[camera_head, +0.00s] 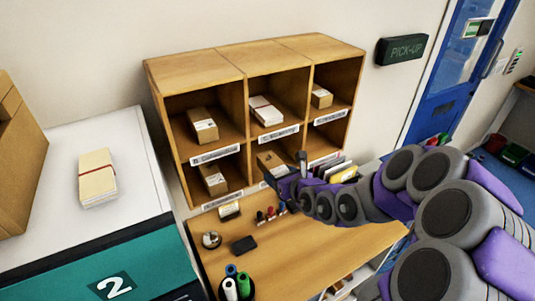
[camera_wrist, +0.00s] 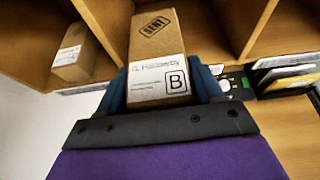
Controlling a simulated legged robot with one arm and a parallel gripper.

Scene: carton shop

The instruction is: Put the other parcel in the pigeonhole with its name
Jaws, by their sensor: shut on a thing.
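My gripper (camera_head: 287,184) is shut on a brown cardboard parcel (camera_wrist: 157,55). In the wrist view the parcel has a "SENT" stamp, a white label with a name I read only in part, and a boxed letter B. In the head view it shows at the lower middle pigeonhole (camera_head: 272,161), its far end apparently within the opening. How deep it sits, and whether it touches the floor, I cannot tell. The wooden pigeonhole unit (camera_head: 195,71) has two rows of three holes with white name labels; the lower middle label is hidden by my gripper.
Brown boxes sit in the upper left (camera_head: 202,126), upper right (camera_head: 321,97) and lower left (camera_head: 213,180) holes; a paper bundle (camera_head: 266,111) is in the upper middle. Another bundle (camera_head: 97,178) lies on the white counter (camera_head: 60,152). Stationery stands on the wooden desk (camera_head: 300,255); upright envelopes (camera_head: 343,172) are beside my arm.

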